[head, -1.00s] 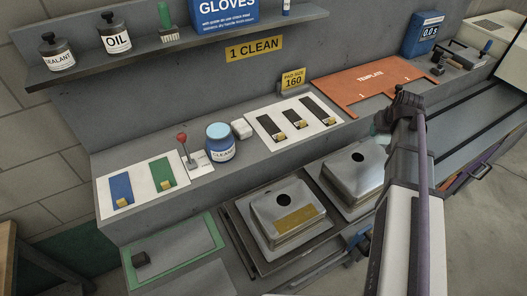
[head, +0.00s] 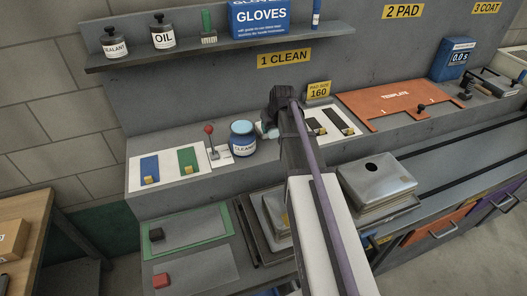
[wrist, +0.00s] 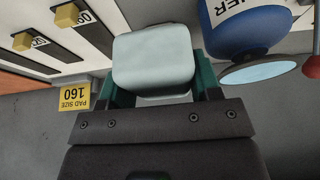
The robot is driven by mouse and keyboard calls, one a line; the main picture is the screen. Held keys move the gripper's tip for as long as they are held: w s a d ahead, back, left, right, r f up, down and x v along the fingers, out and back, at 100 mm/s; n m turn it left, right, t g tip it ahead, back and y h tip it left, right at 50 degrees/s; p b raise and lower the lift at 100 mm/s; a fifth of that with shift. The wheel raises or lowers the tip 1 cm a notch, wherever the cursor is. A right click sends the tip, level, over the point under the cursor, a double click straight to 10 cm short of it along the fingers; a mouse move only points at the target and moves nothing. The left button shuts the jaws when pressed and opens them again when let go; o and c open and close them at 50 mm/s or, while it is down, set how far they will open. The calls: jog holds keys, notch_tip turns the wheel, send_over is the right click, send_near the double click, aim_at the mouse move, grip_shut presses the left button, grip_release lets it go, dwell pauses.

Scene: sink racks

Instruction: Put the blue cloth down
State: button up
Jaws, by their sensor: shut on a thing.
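A pale blue, rounded block, which I take to be the blue cloth (wrist: 152,62), is clamped between the two green fingers of my gripper (wrist: 158,88) in the wrist view. In the head view my gripper (head: 270,128) is over the grey ledge, just right of the blue jar, and the arm hides most of what it holds. The wrist view shows the jar close to the right of the cloth. I cannot tell whether the cloth touches the ledge.
The blue cleaner jar (head: 242,139) and a red-knobbed lever (head: 211,142) stand left of my gripper. A white board with black strips (head: 338,122) and the yellow pad-size sign (head: 318,91) are at right. A white card (head: 135,175) bears blue and green strips.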

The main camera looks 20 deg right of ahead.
aim_at(271, 148)
notch_tip(271, 148, down, 9)
jog(key=b, duration=0.7)
jog(key=shift+f+b, duration=0.2)
jog(key=shift+b, duration=0.2)
jog(key=shift+r+p, duration=0.3)
jog(key=shift+f, duration=0.25)
jog(key=o, duration=0.9)
jog(key=shift+r, duration=0.1)
